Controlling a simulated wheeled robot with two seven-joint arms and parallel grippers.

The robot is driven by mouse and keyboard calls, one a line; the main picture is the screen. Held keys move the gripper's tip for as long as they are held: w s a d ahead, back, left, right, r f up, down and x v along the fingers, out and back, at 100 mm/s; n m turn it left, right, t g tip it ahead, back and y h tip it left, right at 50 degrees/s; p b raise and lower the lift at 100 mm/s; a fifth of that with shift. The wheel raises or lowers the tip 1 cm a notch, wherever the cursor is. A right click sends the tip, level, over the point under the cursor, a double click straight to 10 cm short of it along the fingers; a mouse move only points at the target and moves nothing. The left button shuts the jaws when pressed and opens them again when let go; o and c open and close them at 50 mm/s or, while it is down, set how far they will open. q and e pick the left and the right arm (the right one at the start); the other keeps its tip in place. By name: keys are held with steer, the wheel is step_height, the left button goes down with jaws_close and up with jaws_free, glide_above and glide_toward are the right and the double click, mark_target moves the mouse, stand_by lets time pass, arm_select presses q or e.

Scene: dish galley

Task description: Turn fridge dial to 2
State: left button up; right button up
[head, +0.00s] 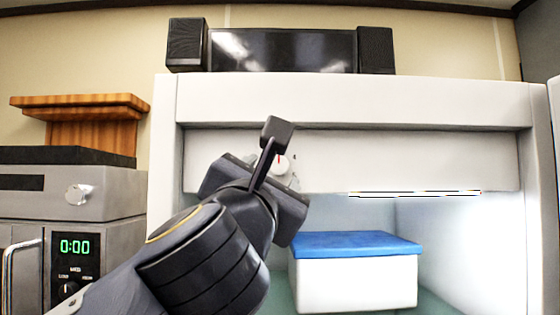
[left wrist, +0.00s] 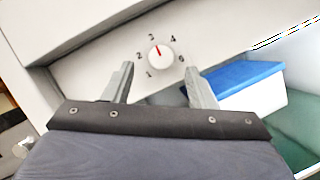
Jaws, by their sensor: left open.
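The fridge dial (head: 281,165) is a small round white knob with a red mark on the white panel above the fridge opening. In the left wrist view the dial (left wrist: 161,56) shows whole, with printed numbers around it; its red mark points at about 3. The 2 (left wrist: 139,56) is printed to its left. My left gripper (head: 284,157) is open in front of the panel. In the left wrist view its two fingers (left wrist: 158,69) stand on either side of and a little below the dial, with nothing between them. In the head view a finger partly covers the dial.
A white box with a blue lid (head: 355,245) stands inside the lit fridge opening, below the panel. A microwave with a 0:00 display (head: 75,246) is at the left under a grey appliance (head: 110,195). Dark speakers and a screen (head: 283,50) stand on top of the fridge.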

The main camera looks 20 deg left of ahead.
mark_target(280, 167)
arm_select(q)
steer(key=x, duration=0.2)
steer(key=shift+w+d+r+p, duration=0.1)
steer(key=shift+w+p, duration=0.15)
steer(key=shift+p, duration=0.05)
steer(key=shift+w+r, duration=0.1)
steer(key=shift+w, duration=0.25)
steer(key=shift+c, duration=0.4)
